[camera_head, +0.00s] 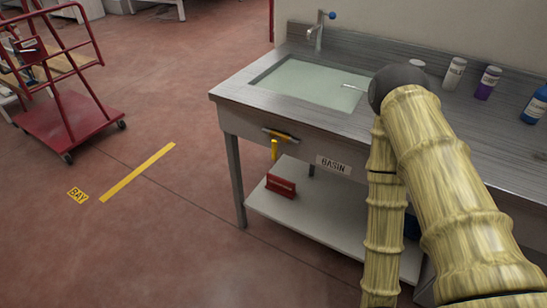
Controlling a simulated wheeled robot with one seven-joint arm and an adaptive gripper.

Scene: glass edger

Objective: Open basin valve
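The basin (315,84) is a metal sink full of pale greenish water, set in a steel counter. A tap (317,36) with a blue knob (332,15) stands at its back edge. On the counter's front, left of a "BASIN" label (333,165), is a short dark fitting (281,135) with a yellow lever (275,150) hanging down from it. This looks like the basin valve. My arm, with a bamboo-like surface, bends at a dark joint in front of the counter's right part and runs down out of the frame. My gripper is not in view.
A lower shelf (325,223) under the counter holds a red object (281,186). Bottles, one purple (487,83) and one blue (536,104), stand on the counter. A red trolley (70,120) stands at left. The floor around a yellow line (138,172) is clear.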

